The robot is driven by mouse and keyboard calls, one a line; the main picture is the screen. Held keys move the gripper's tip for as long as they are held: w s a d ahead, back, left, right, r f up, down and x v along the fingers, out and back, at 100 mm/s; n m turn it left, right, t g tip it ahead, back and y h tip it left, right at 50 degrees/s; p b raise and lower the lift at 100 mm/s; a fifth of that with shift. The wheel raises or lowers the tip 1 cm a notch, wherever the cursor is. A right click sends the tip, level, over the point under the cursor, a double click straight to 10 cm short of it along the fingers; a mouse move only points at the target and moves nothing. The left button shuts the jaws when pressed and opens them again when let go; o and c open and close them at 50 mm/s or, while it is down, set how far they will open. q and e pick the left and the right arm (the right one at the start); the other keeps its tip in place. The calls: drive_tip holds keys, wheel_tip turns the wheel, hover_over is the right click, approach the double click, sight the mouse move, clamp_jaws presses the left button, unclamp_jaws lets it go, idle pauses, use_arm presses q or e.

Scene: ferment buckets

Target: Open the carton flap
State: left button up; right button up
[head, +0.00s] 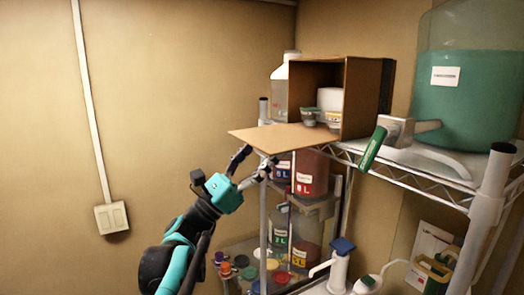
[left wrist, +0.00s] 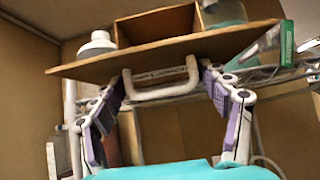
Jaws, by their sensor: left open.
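The brown carton (head: 364,95) stands on the upper wire shelf with its open side facing left and forward. Its flap (head: 275,137) is swung down and sticks out roughly level past the shelf edge. In the left wrist view, the flap (left wrist: 165,50) spans the picture, with a pale U-shaped handle (left wrist: 163,92) at its underside. My left gripper (head: 254,162) is open just below the flap. Its fingers (left wrist: 166,80) stand on either side of the handle, apart from each other and holding nothing. My right gripper is out of view.
Small tubs (head: 329,105) sit inside the carton. A white bottle (head: 280,90) stands behind it. A large green-filled vessel (head: 467,110) and a green-handled tool (head: 373,150) are to the right. Dark red jars (head: 311,175) stand below the flap. The wall side at left is free.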

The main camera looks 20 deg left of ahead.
use_arm(q)
drive_tip(key=v, duration=1.1)
drive_tip(key=shift+f, duration=0.4)
drive_tip(key=shift+a, duration=0.1)
